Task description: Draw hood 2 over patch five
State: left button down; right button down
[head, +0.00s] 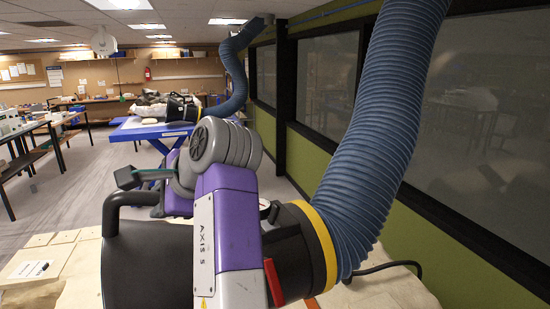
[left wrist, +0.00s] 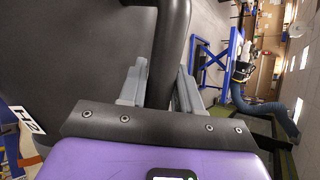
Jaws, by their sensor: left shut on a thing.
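Hood 2 (head: 150,265) is a big black hood with a yellow ring on a ribbed blue hose (head: 370,140). It fills the near middle of the head view, above a pale surface. Its label H2 (left wrist: 25,120) shows in the left wrist view. My left gripper (head: 158,192) is shut on the hood's black handle (head: 112,212); the left wrist view shows the grey fingers (left wrist: 160,88) on both sides of the bar. My purple arm covers part of the hood. I cannot make out patch five. My right gripper is not in view.
A pale surface (head: 385,292) lies under the hood, with pale blocks and a white card (head: 30,269) at left. A blue lift table (head: 140,132) behind carries a second black hood (head: 183,108). A green wall with dark windows (head: 480,130) bounds the right. Floor is open at left.

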aim_at(173, 247)
pick_arm(q)
notch_tip(173, 247, down, 11)
jog(key=b, duration=0.7)
jog(key=shift+w+r+b, duration=0.1)
jog(key=shift+b, duration=0.2)
jog(key=c, duration=1.1)
grip_release()
jog(key=shift+r, duration=0.1)
jog(key=shift+c, duration=0.2)
jog(key=o, duration=0.4)
jog(key=shift+w+d, duration=0.1)
jog(key=shift+w, duration=0.05)
jog(key=shift+o, duration=0.2)
